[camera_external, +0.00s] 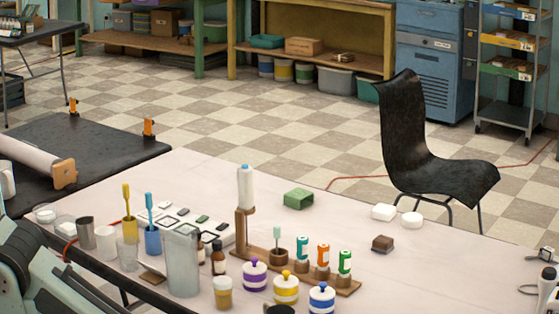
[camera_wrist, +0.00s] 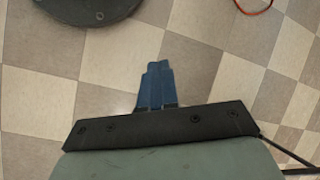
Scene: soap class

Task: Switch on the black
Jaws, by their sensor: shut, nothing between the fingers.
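My gripper (camera_wrist: 157,68) shows in the wrist view with its blue fingers shut together and nothing between them. Checkered floor lies behind the fingers, and no table object is near them in that view. I cannot tell for sure which thing "the black" names. The dark rim of a black round item (camera_external: 281,309) shows at the bottom edge. The gripper's fingers are not clearly seen in the external view.
The white table (camera_external: 400,275) holds cups with brushes, a clear pitcher (camera_external: 182,262), striped jars (camera_external: 286,287), a wooden rack (camera_external: 345,287) of small bottles, a green block (camera_external: 298,198) and soap bars (camera_external: 384,212). A black chair (camera_external: 425,160) stands behind. The table's back right is fairly clear.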

